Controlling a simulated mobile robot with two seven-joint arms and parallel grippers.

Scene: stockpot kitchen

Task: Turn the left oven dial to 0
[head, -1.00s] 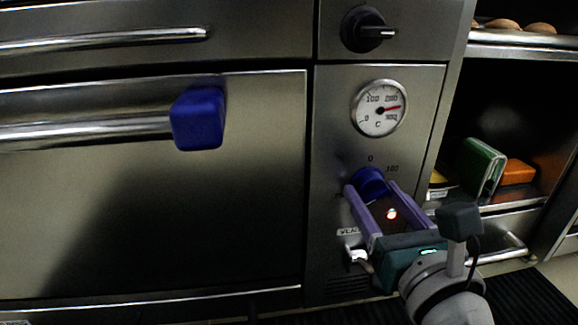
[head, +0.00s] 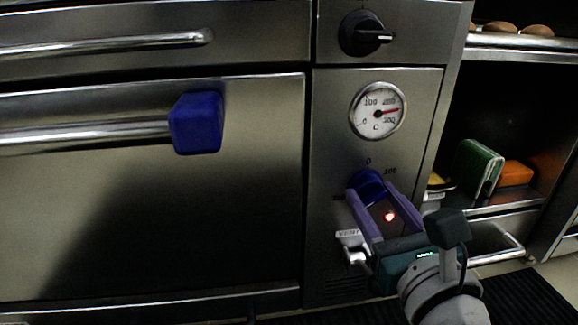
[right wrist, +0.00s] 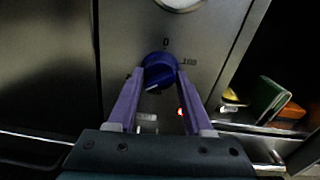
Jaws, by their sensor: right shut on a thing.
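The blue oven dial (head: 368,182) sits on the steel panel below the round temperature gauge (head: 378,110). The marks 0 above it and 100 to its upper right show in both views. My right gripper (head: 371,192) has its purple fingers on either side of the dial and is shut on it. In the right wrist view the dial (right wrist: 158,72) lies between the fingertips (right wrist: 158,75), with its lighter pointer bar low on its face, tilted, away from the 0. The gauge needle points right, between 200 and 300. My left gripper is out of view.
A black knob (head: 364,34) is above the gauge. The oven door's handle with a blue end block (head: 197,122) is at left. A small metal switch (head: 355,249) sits below the dial. A red light (head: 389,217) glows near my right fingers. Shelves with a green box (head: 480,166) stand at right.

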